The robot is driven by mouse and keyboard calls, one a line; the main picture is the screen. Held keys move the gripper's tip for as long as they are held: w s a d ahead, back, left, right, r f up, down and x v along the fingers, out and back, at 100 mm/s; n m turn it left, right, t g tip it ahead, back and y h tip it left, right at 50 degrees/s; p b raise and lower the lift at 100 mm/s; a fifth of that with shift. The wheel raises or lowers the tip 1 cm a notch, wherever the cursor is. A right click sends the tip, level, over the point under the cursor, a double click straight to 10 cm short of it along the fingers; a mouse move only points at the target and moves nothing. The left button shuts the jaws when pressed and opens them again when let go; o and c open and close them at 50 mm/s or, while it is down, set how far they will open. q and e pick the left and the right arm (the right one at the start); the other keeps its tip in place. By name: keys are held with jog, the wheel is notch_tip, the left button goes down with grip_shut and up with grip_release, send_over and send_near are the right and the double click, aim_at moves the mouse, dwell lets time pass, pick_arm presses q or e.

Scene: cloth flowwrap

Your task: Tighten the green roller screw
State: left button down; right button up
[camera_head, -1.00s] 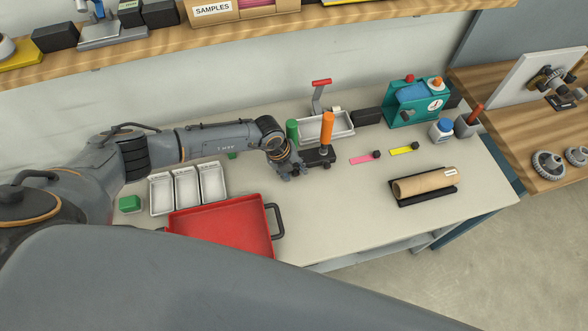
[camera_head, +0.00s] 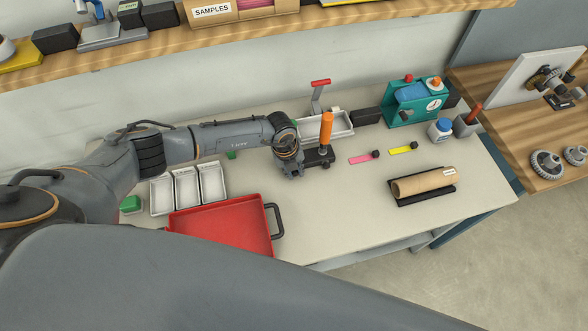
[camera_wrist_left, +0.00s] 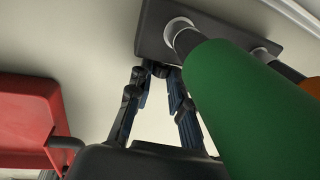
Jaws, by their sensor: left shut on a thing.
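The dark roller base (camera_head: 318,160) stands on the table, with the orange roller (camera_head: 326,128) upright on it. The green roller (camera_wrist_left: 240,110) fills much of the left wrist view; in the head view my arm hides nearly all of it. My left gripper (camera_head: 295,172) is at the left end of the base. In the left wrist view its fingertips (camera_wrist_left: 165,72) meet at the base's edge (camera_wrist_left: 195,38), beside the foot of the green roller. They are shut on the green roller screw, which they mostly hide. My right gripper is not in view.
A red tray (camera_head: 225,228) and white bins (camera_head: 186,188) lie in front and to the left. A white tray with a red-handled device (camera_head: 321,85) is behind. Pink (camera_head: 362,158) and yellow (camera_head: 402,149) strips and a brown roll (camera_head: 424,182) lie right.

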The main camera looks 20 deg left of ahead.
pick_arm(q)
jog(key=c, duration=1.2)
grip_release()
notch_tip(320, 180, up, 12)
jog(key=s+a, duration=0.1)
jog(key=shift+a, duration=0.4)
jog(key=shift+f, duration=0.1)
